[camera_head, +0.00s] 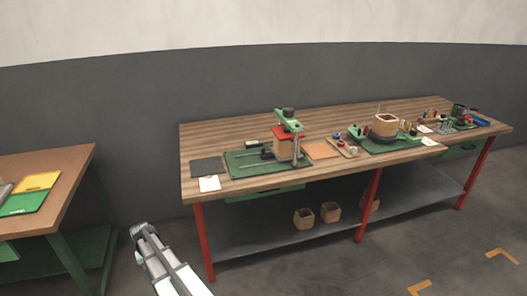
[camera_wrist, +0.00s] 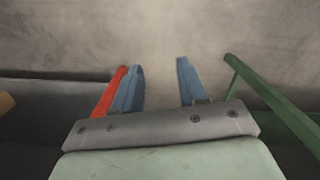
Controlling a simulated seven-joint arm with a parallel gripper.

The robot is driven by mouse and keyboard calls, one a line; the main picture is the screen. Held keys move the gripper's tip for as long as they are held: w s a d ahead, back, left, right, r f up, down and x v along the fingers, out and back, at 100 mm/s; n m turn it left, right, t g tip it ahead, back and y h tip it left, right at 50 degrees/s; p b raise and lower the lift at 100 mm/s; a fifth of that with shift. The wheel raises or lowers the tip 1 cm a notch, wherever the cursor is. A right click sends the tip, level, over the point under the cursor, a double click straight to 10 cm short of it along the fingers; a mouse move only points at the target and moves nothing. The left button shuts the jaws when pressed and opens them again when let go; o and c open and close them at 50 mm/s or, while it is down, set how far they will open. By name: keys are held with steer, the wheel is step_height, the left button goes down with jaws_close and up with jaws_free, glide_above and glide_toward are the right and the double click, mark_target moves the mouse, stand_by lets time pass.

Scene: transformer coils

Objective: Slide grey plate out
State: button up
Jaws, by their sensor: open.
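A dark grey plate (camera_head: 207,168) lies flat near the left end of the long wooden bench, beside a green mat. I cannot tell whether another grey plate sits in the clamp fixture (camera_head: 287,140) on that mat. My gripper (camera_wrist: 159,68) is open, with two blue fingers apart and only bare floor between them in the wrist view. My arm shows low in the head view, in front of the bench's left end and well apart from the plate. The plate does not show in the wrist view.
The long bench (camera_head: 230,132) has red legs and a grey lower shelf (camera_head: 265,236) with wooden blocks. A white card (camera_head: 209,184) lies in front of the plate. A second table (camera_head: 60,205) stands left, with yellow and green panels.

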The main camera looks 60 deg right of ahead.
steer(key=w+d+r+m+t+h, duration=0.1)
steer(key=w+d+r, duration=0.3)
steer(key=d+r, duration=0.55)
steer(key=w+d+r+m+t, duration=0.1)
steer(key=w+d+r, duration=0.2)
steer(key=d+r, duration=0.6)
steer(key=w+d+r+m+t+h, duration=0.15)
steer(key=w+d+r, duration=0.25)
steer(key=d+r, duration=0.5)
steer(key=m+g+h, duration=0.2)
steer(key=m+g, duration=0.1)
steer(key=m, duration=0.5)
glide_toward(263, 149)
steer(key=x, duration=1)
steer(key=shift+d+f, duration=0.25)
steer(key=shift+c, duration=0.4)
jaws_close()
